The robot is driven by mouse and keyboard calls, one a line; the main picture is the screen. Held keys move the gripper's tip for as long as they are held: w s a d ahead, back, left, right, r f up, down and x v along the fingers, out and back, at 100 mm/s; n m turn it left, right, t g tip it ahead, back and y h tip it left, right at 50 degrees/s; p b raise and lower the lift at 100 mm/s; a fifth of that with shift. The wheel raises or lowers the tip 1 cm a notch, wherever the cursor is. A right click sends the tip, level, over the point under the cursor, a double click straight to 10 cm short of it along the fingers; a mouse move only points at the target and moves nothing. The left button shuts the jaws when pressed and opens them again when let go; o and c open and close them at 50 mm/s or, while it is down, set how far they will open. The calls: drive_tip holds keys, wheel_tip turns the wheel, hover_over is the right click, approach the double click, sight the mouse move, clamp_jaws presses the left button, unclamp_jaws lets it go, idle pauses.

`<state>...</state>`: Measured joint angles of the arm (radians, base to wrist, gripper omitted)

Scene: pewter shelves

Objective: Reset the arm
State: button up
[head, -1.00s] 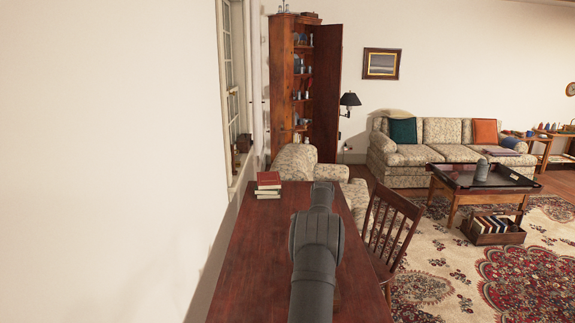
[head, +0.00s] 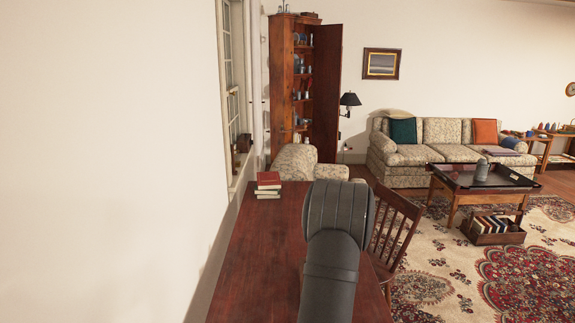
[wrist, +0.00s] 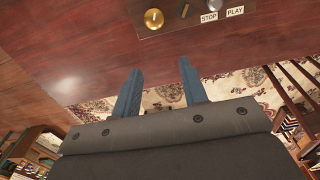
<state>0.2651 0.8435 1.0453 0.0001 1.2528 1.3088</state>
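My gripper (wrist: 160,72) shows in the wrist view with its two blue fingers apart. Nothing is between them, so it is open and empty. Beyond the fingertips lies the dark red wooden table (wrist: 90,38), with patterned rug visible past its edge. In the head view my dark grey arm stands over the right part of the table (head: 262,255). My gripper is hidden from that view.
A brown panel with a brass knob (wrist: 153,18) and STOP (wrist: 209,17) and PLAY (wrist: 235,12) labels is on the table. A wooden chair (head: 395,225) stands close on the right. The table's left half is mostly clear.

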drive_tip(key=w+a+f, duration=0.1)
drive_tip(key=a+f, duration=0.1)
drive_tip(key=w+a+f, duration=0.2)
drive_tip(key=a, duration=0.1)
drive_tip(key=w+a+f, duration=0.2)
drive_tip(key=shift+w+a, duration=0.2)
drive_tip(key=shift+a, duration=0.2)
drive_tip(key=f, duration=0.1)
drive_tip(key=w+a+f, duration=0.1)
drive_tip(key=shift+w+a+f, duration=0.1)
drive_tip(key=shift+a+f, duration=0.2)
drive_tip(key=shift+f, duration=0.85)
drive_tip(key=shift+o, duration=0.2)
